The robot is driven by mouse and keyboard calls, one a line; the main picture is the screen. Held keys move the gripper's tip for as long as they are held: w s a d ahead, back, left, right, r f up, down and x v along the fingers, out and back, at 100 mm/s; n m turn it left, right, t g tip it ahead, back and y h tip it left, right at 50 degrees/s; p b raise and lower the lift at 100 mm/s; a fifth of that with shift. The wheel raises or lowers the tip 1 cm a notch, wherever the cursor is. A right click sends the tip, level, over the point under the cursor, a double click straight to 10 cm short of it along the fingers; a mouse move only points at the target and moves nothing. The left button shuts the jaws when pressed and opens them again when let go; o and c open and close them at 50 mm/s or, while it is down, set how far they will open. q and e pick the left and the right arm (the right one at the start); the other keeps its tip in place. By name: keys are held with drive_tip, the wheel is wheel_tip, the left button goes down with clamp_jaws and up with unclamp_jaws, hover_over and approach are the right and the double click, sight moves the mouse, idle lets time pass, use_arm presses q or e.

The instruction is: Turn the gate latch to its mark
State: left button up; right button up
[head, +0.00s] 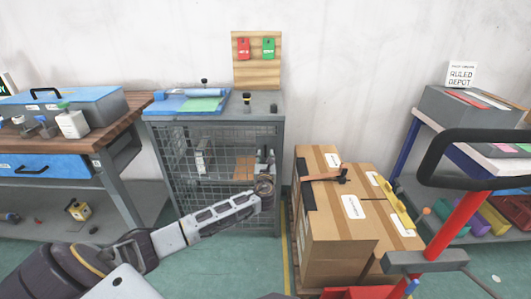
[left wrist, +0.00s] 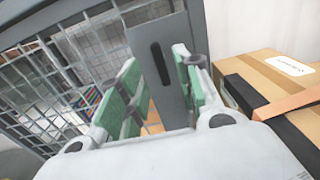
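The wire-mesh cage (head: 190,165) stands in the middle of the head view, under a grey top. My left gripper (head: 265,160) is at this post, at the cage's front right. In the left wrist view my left gripper (left wrist: 160,88) has its two green-padded fingers apart, one on each side of the slotted part. I cannot tell whether they touch it. My right gripper is not in view.
Stacked cardboard boxes (head: 335,225) stand close right of the cage. A red post with a black loop handle (head: 480,150) rises at the right front. A workbench (head: 50,150) is at left. A board with red and green tags (head: 256,68) stands behind the cage top.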

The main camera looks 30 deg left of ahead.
sight(266, 151)
use_arm(q)
drive_tip(key=x, duration=0.2)
drive_tip(key=shift+w+a+b, duration=0.25)
drive_tip(key=shift+w+b, duration=0.1)
drive_tip(key=shift+b+x, duration=0.35)
drive_tip(key=shift+x, duration=0.75)
drive_tip(key=shift+w+a, duration=0.15)
drive_tip(key=shift+w, duration=0.25)
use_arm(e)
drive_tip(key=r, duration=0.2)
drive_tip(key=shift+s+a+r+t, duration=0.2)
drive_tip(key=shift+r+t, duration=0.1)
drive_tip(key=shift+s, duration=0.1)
use_arm(q)
drive_tip(key=shift+c, duration=0.4)
clamp_jaws()
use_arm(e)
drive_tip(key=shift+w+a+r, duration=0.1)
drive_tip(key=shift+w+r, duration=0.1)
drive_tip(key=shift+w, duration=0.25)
